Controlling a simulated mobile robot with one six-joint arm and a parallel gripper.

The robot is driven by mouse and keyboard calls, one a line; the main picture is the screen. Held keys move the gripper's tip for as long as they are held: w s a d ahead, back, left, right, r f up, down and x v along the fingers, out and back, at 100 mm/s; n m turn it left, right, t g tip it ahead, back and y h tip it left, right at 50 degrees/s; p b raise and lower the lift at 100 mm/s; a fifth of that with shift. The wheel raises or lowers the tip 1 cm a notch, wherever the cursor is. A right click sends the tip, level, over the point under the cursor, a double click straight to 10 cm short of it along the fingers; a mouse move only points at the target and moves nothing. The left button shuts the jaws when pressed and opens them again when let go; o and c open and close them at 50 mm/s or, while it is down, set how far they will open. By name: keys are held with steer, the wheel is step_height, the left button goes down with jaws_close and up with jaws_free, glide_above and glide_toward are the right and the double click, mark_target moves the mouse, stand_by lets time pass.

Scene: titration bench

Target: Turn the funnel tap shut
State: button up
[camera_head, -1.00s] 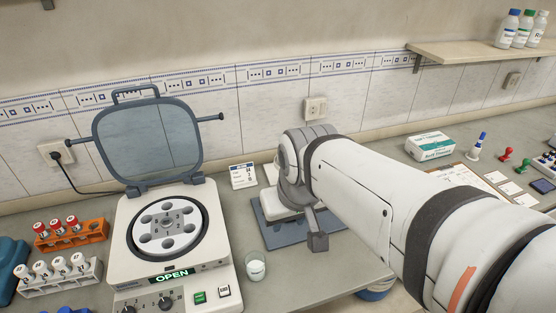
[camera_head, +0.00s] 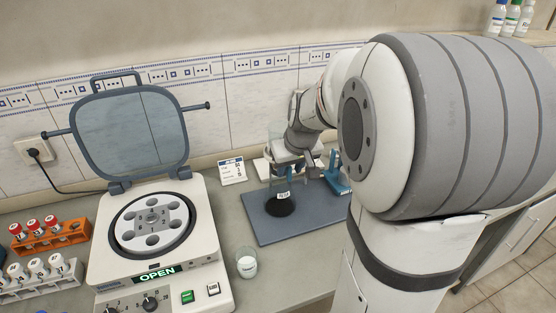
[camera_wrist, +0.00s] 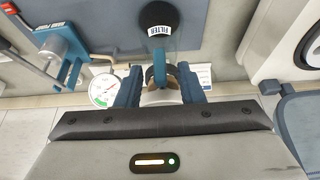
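The glass flask (camera_head: 280,207) with dark contents and a white label stands upright on the grey mat, just below my gripper (camera_head: 303,163). In the wrist view the dark flask end with a "FILTER" label (camera_wrist: 159,30) shows ahead of my gripper (camera_wrist: 160,82). Its two blue fingers are well apart. A narrow teal part (camera_wrist: 160,66) and a pale rounded shape lie between them; I cannot tell whether either is touched. I cannot make out the funnel tap clearly; my wrist hides much of that area in the head view.
A blue stand (camera_head: 337,176) is close to the right of the flask, and a round gauge (camera_wrist: 103,90) shows beside a finger. The open centrifuge (camera_head: 152,240) and a small beaker (camera_head: 247,263) are at left. The grey mat's (camera_head: 305,222) front is clear.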

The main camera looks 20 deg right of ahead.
steer(key=shift+x, duration=0.85)
steer(key=shift+c, duration=0.5)
